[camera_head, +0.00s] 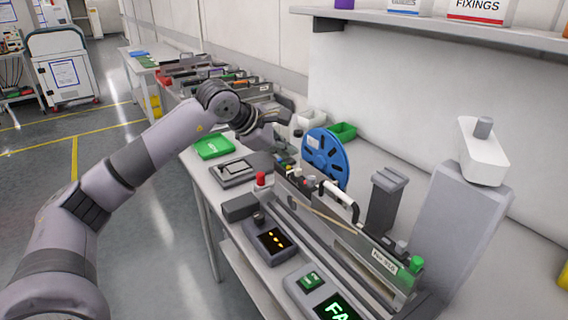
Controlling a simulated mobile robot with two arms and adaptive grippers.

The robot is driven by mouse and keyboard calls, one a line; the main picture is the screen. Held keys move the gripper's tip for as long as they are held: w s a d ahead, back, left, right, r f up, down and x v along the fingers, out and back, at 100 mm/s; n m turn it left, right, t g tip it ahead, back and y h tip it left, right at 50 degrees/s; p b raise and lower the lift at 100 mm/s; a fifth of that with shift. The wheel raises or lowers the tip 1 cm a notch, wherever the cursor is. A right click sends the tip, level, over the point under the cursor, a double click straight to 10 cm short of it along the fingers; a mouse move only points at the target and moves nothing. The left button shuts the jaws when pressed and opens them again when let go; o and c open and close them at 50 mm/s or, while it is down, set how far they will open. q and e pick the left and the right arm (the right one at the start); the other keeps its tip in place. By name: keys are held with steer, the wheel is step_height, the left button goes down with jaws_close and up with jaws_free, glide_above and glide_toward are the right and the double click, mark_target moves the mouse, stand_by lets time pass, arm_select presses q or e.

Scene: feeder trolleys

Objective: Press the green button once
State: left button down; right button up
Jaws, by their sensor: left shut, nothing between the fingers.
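A green square button (310,280) sits on a grey box at the bottom of the head view, beside a dark display (338,308) with green letters, cut off by the frame edge. My left gripper (284,116) is shut and empty. It is above the back part of the bench, near the blue reel, well behind and apart from the green button. Its fingertips are small and partly hard to make out. My right gripper is not in view.
A long feeder (340,230) and a blue reel (325,157) lie behind. A green board (213,146) lies left. A shelf (440,28) overhangs.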

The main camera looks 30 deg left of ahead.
arm_select(q)
steer(key=shift+f, duration=0.1)
stand_by(0.8)
steer(key=shift+f+b, duration=0.35)
steer(key=shift+f, duration=0.1)
stand_by(0.3)
steer(key=shift+f+b, duration=0.2)
steer(key=shift+b, duration=0.1)
steer(key=shift+r, duration=0.1)
steer(key=shift+r+p, duration=0.2)
steer(key=shift+p, duration=0.1)
steer(key=shift+r+p, duration=0.3)
steer(key=shift+r, duration=0.15)
steer(key=shift+r, duration=0.1)
